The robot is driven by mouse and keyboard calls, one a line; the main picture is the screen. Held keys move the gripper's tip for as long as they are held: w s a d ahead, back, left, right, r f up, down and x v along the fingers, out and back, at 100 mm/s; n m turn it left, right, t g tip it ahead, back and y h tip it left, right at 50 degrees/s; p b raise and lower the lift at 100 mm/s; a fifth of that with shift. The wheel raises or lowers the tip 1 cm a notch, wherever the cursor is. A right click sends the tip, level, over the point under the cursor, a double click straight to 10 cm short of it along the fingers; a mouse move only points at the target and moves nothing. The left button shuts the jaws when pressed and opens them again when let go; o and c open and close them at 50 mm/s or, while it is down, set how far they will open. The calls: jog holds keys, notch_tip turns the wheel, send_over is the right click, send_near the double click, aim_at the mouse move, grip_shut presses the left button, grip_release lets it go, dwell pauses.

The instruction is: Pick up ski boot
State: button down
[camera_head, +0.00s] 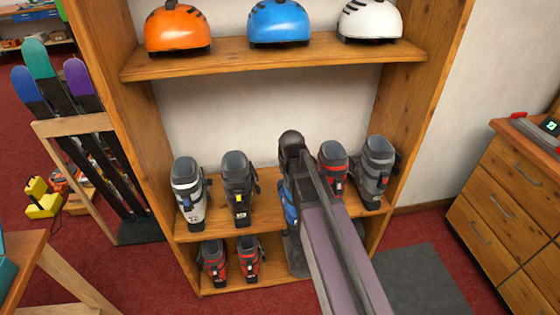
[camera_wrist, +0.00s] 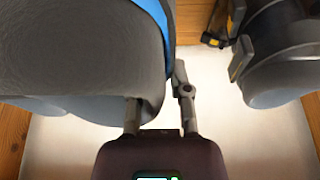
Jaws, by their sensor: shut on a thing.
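A grey ski boot with blue parts (camera_head: 289,206) is at the middle of the boot shelf in the head view, mostly hidden behind my arm. In the wrist view the grey and blue boot (camera_wrist: 75,62) fills the left side, very close. My gripper (camera_wrist: 158,95) is shut on this boot, with one finger overlapping its edge and the other along its side. In the head view my arm covers the fingers. I cannot tell whether the boot still touches the shelf.
The boot shelf (camera_head: 263,228) also holds a white boot (camera_head: 188,190), a black boot (camera_head: 239,187), a red-and-grey boot (camera_head: 333,167) and a grey boot (camera_head: 377,170). Red boots (camera_head: 214,262) stand below. Helmets (camera_head: 280,23) sit on the upper shelf. Another boot (camera_wrist: 285,45) is at right in the wrist view.

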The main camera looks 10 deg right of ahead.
jog(key=shift+s+d+r, duration=0.1)
jog(key=shift+s+d, duration=0.1)
jog(key=shift+s, duration=0.5)
jog(key=shift+s+d+r, duration=0.1)
jog(key=shift+s+d, duration=0.05)
jog(key=shift+s, duration=0.5)
jog(key=shift+s+d+r, duration=0.1)
jog(key=shift+s+d, duration=0.1)
jog(key=shift+s, duration=0.5)
